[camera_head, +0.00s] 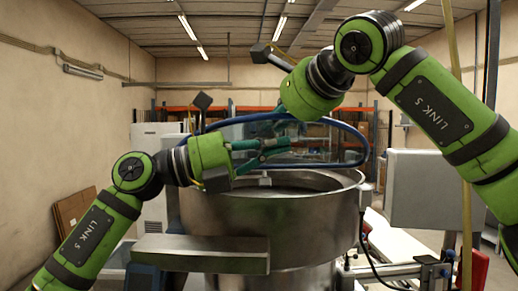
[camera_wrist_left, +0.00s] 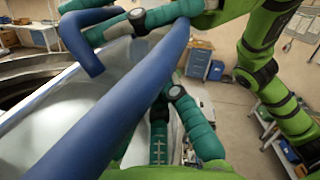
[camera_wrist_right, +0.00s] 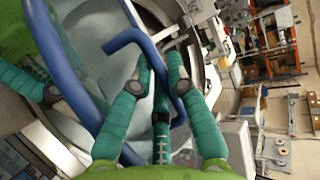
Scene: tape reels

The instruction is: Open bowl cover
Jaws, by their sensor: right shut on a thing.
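A large round steel bowl (camera_head: 265,217) stands in the middle of the head view. Its clear cover (camera_wrist_left: 60,112) has a blue tubular rim (camera_head: 348,128) and is tilted up above the bowl, with the dark inside partly visible. My right gripper (camera_head: 277,117) is above the cover and shut on a bent blue tube (camera_wrist_right: 127,38), which passes between its fingers in the right wrist view. My left gripper (camera_head: 278,147) is just below it, close to the blue tube. In the left wrist view a thick blue tube hides one left finger, so its opening is unclear.
A flat steel box (camera_head: 200,252) juts from the bowl's front left. A grey panel (camera_head: 422,190) stands to the right, near a metal frame (camera_head: 400,271). Orange shelving (camera_head: 190,110) is behind.

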